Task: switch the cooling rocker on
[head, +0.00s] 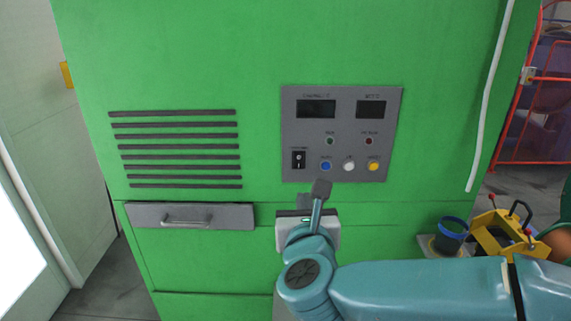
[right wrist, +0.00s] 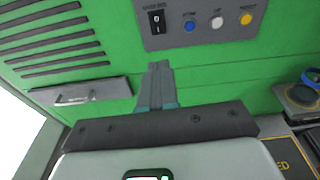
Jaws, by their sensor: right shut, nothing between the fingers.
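The cooling rocker (head: 298,160) is a small black switch with white marks, at the lower left of a grey control panel (head: 342,94) on the green cabinet. Its label is too small to read surely, and I cannot tell which half is pressed. It also shows near the top of the right wrist view (right wrist: 156,21). My right gripper (head: 321,188) is shut and empty, just below the panel and a little right of the rocker in the head view. In the right wrist view its fingertips (right wrist: 160,66) point up toward the panel, apart from the rocker. My left gripper is out of view.
Blue (head: 326,166), white (head: 349,166) and yellow (head: 373,166) buttons sit right of the rocker. Two dark displays are above. A drawer (head: 233,215) with a handle is lower left. A blue-rimmed cup (head: 450,237) and yellow fixture (head: 497,233) stand at the right.

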